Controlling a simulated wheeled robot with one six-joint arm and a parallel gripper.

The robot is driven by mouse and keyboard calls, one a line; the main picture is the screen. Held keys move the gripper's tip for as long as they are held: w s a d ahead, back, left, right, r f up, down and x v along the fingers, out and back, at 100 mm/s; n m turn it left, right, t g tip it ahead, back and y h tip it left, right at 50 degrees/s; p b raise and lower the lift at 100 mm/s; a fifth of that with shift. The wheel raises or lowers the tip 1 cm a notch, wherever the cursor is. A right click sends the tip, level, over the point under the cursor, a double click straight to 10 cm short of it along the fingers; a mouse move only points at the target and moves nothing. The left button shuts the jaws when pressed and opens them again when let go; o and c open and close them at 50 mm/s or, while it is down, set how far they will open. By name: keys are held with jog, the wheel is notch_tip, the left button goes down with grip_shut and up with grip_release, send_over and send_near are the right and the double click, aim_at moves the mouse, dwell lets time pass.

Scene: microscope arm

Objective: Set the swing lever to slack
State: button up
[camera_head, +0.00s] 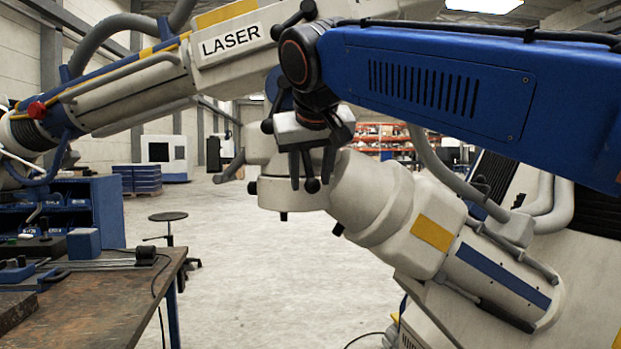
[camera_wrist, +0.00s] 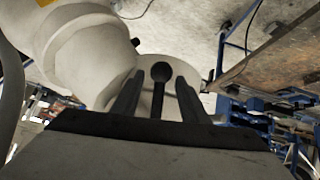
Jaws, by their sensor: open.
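The swing lever, a dark rod with a round black ball knob (camera_head: 312,186), shows below and between my fingers in the head view. Its knob (camera_wrist: 160,73) also shows between the two fingers in the wrist view. My gripper (camera_head: 311,178) points down beside the pale joint housing of the large jointed arm. Its two dark fingers (camera_wrist: 160,92) are open, one on each side of the lever, with gaps visible between them and the rod. The lever's mounting end is hidden by my gripper. I see no readable slack marking.
The pale jointed arm (camera_head: 385,200) fills the space behind and to the right of my gripper. A beam marked LASER (camera_head: 230,40) slopes at upper left. A workbench (camera_head: 90,295) with tools stands at lower left. Open floor (camera_head: 255,310) lies between.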

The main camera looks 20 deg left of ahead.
jog(key=shift+w+a+f, duration=0.1)
jog(key=shift+w+f, duration=0.15)
jog(key=shift+f, duration=0.05)
grip_shut()
